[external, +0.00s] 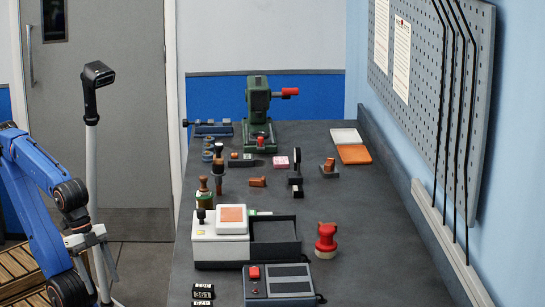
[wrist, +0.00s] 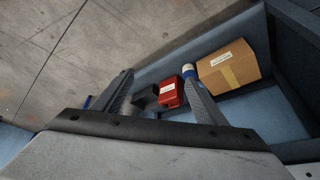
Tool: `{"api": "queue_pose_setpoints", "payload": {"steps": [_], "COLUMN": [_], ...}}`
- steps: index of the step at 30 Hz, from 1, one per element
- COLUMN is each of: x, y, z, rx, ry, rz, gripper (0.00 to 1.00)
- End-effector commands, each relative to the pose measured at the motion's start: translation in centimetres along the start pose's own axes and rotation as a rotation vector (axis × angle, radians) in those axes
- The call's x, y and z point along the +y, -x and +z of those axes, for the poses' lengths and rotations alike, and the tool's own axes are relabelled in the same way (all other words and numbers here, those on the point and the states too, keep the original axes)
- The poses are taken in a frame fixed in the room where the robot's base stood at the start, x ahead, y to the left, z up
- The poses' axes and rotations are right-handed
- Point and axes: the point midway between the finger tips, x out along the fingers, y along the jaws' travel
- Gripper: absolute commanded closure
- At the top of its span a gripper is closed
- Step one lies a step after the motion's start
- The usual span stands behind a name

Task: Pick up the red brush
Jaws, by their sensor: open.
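No object is plainly a brush. In the external view a red, waisted, knob-like piece (external: 326,240) stands upright on the dark bench top (external: 375,240), right of the black tray. A small pink-red block (external: 281,161) lies farther back; I cannot tell whether either is the red brush. My gripper (wrist: 159,76) shows in the wrist view with its two fingers apart and nothing held between them. It points down toward the floor and a low blue shelf, away from the bench top. In the external view my blue arm is at the left, off the bench.
A white device with a black tray (external: 275,230) and a grey box with a red button (external: 290,281) fill the bench front. A green press (external: 258,100) stands at the back. In the wrist view, a red box (wrist: 171,92) and a cardboard box (wrist: 229,67) sit on the shelf.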

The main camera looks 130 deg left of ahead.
Motion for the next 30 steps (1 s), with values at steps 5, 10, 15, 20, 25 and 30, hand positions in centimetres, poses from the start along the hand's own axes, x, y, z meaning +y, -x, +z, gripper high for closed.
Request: {"api": "queue_pose_setpoints", "payload": {"steps": [5,10,15,20,25,30], "x": [-0.1,-0.7,-1.8,-3.2,-4.9,-6.9], "y": [0.7,3.3,6.4,8.8,10.7,12.1], "z": [-1.4,-6.8,-13.8,-20.3,-27.0,-33.4], "rx": [0.0,-0.003,-0.002,-0.002,0.0,0.004], "ry": [0.024,0.12,0.254,0.379,0.511,0.642], "rz": [-0.002,-0.011,-0.022,-0.032,-0.043,-0.054], "gripper": [0.34,0.34,0.34,0.34,0.34,0.34]}}
